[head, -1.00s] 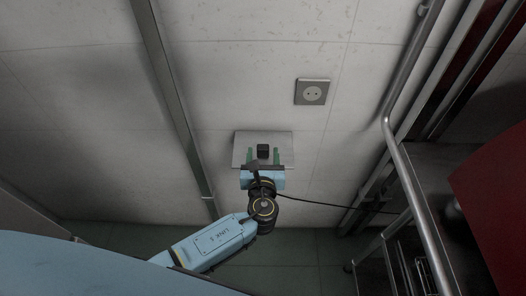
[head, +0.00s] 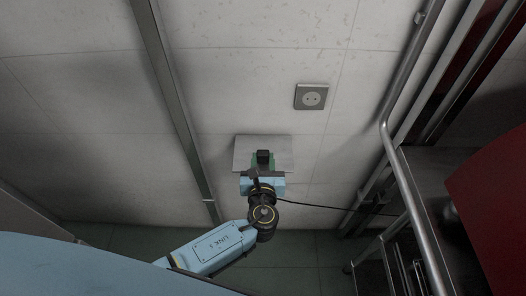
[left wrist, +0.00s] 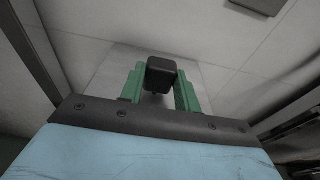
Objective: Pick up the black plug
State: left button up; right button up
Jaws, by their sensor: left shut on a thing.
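The black plug (head: 263,155) sits between the green fingers of my left gripper (head: 263,161), in front of a grey metal plate or shelf (head: 243,146) by the wall. In the left wrist view the plug (left wrist: 161,75) is a dark rounded block, with my left gripper's green fingers (left wrist: 160,88) closed against its two sides. The plug's underside is hidden by the gripper. My right gripper is not in view.
A wall socket (head: 312,96) is on the tiled wall, up and right of the plug. A black cable (head: 318,206) runs right from near my gripper. A metal rail (head: 405,170) and a rack stand at the right, with a red panel (head: 495,205).

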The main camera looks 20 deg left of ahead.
pick_arm(q)
jog(key=s+r+p, duration=0.1)
jog(key=s+d+r+p, duration=0.1)
jog(key=s+r+p, duration=0.1)
jog(key=shift+s, duration=0.25)
